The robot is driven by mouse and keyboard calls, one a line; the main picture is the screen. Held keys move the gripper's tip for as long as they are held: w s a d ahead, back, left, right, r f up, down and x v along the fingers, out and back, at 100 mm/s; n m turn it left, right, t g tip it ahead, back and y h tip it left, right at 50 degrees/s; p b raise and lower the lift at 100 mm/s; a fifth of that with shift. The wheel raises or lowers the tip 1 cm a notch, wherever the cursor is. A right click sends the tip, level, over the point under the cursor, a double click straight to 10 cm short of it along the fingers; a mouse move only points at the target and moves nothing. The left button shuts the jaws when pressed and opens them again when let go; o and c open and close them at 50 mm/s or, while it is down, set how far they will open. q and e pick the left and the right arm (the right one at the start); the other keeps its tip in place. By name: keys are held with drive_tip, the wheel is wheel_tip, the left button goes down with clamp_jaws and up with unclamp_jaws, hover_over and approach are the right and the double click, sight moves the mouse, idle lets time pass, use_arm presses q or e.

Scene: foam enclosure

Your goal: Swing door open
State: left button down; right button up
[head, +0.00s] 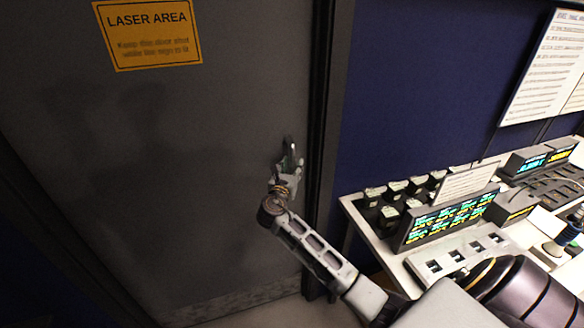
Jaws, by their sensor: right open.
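A dark grey door (190,150) fills the left half of the head view, with a yellow "LASER AREA" sign (150,33) near its top. The door looks closed against the dark frame (327,110) on its right. A small dark handle (288,143) is near the door's right edge, partly hidden by my gripper. My right gripper (288,165) is open at the handle, its fingers pointing up. I cannot tell whether it touches the handle. My right arm reaches in from the lower right. My left gripper is not in view.
A white desk (410,268) stands right of the door frame, carrying a lit display console (445,220), several small dark devices and a keyboard-like unit. A blue wall (420,80) with posted papers (548,65) is behind it. Floor shows at the door's foot.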

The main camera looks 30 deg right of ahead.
clamp_jaws()
drive_tip(key=shift+w, duration=0.1)
idle(0.4)
